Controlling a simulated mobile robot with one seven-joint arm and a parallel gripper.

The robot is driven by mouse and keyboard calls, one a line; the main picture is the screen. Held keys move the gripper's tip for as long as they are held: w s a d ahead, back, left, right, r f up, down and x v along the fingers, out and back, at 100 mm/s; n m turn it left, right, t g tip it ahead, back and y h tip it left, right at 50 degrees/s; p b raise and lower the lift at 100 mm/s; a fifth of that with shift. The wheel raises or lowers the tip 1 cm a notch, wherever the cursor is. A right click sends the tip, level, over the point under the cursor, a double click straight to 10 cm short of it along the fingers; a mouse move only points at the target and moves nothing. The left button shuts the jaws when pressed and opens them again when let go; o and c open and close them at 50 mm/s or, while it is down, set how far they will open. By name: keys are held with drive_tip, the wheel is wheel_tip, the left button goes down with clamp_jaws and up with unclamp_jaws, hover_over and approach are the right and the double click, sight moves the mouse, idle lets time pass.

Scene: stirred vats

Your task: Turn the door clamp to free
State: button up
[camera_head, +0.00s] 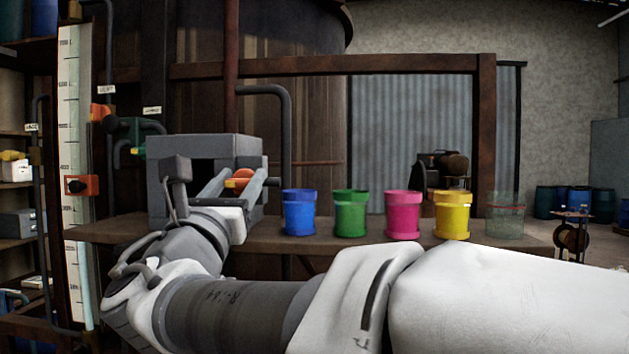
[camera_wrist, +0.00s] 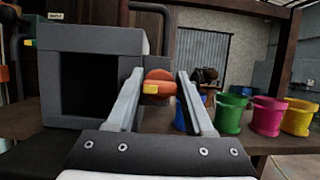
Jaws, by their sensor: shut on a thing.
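The door clamp is an orange-red knob (camera_wrist: 158,77) with a yellow mark, at the right side of a grey box (camera_wrist: 95,40). My gripper (camera_wrist: 160,88) has its two fingers on either side of the clamp and is shut on it. In the head view the clamp (camera_head: 240,178) shows as an orange spot between the light grey fingers of my gripper (camera_head: 236,184). The grey box (camera_head: 190,147) stands on a shelf, and its front has a dark square opening (camera_wrist: 88,85) in the wrist view.
On the shelf (camera_head: 370,236) right of the box stand blue (camera_head: 299,214), green (camera_head: 350,215), pink (camera_head: 403,216), yellow (camera_head: 452,216) and clear (camera_head: 504,215) cups. A gauge board (camera_head: 75,140) and pipes stand at the left. A large vat (camera_head: 290,110) is behind.

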clamp_jaws()
drive_tip(key=shift+f+m, duration=0.1)
drive_tip(key=shift+m, duration=0.2)
drive_tip(key=m+h+b, duration=0.2)
drive_tip(key=m+b, duration=0.1)
drive_tip(key=shift+f+g, duration=0.15)
drive_tip(key=shift+g, duration=0.15)
drive_tip(key=m+h+b, duration=0.1)
drive_tip(key=m, duration=0.2)
drive_tip(key=m+g+h+b, duration=0.1)
drive_tip(key=m+h, duration=0.1)
drive_tip(key=m, duration=0.1)
drive_tip(key=shift+d+m+b, duration=0.1)
drive_tip(key=shift+m+b, duration=0.2)
drive_tip(key=shift+b, duration=0.05)
drive_tip(key=m+g+h, duration=0.1)
drive_tip(key=m, duration=0.2)
drive_tip(key=m+g, duration=0.1)
drive_tip(key=m, duration=0.2)
drive_tip(key=shift+m+g+h, duration=0.4)
drive_tip(key=m+g, duration=0.2)
drive_tip(key=m, duration=0.3)
drive_tip(key=shift+m+p, duration=0.3)
drive_tip(key=shift+m, duration=0.1)
